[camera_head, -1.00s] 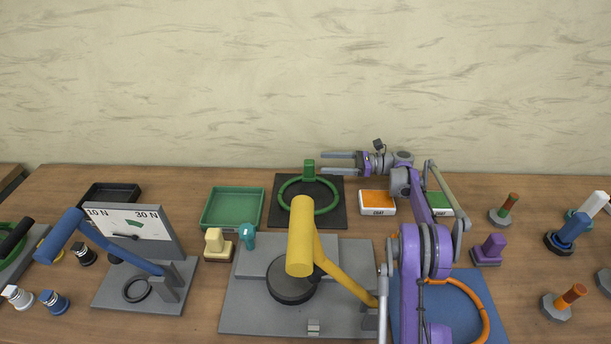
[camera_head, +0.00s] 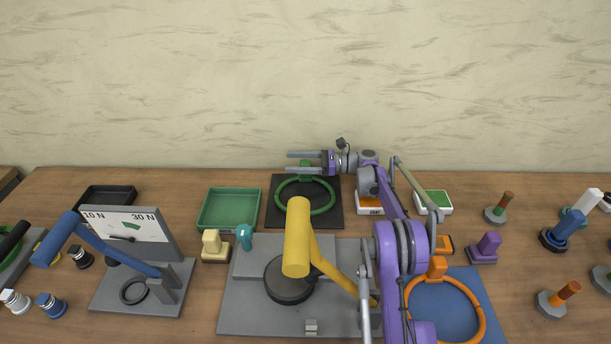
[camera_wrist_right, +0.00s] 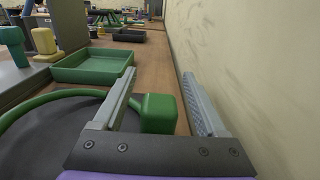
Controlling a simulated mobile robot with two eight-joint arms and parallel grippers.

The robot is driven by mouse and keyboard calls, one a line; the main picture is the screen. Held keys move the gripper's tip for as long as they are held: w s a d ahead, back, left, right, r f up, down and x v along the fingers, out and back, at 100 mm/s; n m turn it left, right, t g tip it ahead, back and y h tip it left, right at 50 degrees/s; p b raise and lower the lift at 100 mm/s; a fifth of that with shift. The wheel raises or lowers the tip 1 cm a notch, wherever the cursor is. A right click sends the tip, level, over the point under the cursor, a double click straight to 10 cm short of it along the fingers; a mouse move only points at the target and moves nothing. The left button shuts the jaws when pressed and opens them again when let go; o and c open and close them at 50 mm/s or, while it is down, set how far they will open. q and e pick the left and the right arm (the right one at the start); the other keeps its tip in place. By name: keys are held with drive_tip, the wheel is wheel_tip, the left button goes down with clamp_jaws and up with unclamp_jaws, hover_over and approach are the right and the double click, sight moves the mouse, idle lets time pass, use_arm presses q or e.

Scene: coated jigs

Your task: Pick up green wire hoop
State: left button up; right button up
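The green wire hoop (camera_head: 334,206) lies on a black square mat (camera_head: 273,221) at the back middle of the table. Its green block (camera_wrist_right: 158,112) stands at the hoop's far side. My right gripper (camera_head: 288,162) is open, its fingers pointing left in the head view, over or beside the block. In the right wrist view the block shows between the two open fingers (camera_wrist_right: 165,85), seemingly without contact. The block is partly covered by a finger in the head view. My left gripper is not in view.
A green tray (camera_head: 203,222) lies left of the mat. A yellow-handled press (camera_head: 297,240) stands in front. An orange hoop (camera_head: 482,318) lies on a blue mat at right. Orange and green chalk boxes (camera_head: 434,203) are right of the black mat.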

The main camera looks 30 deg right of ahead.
clamp_jaws()
drive_tip(key=shift+r, duration=0.1)
idle(0.3)
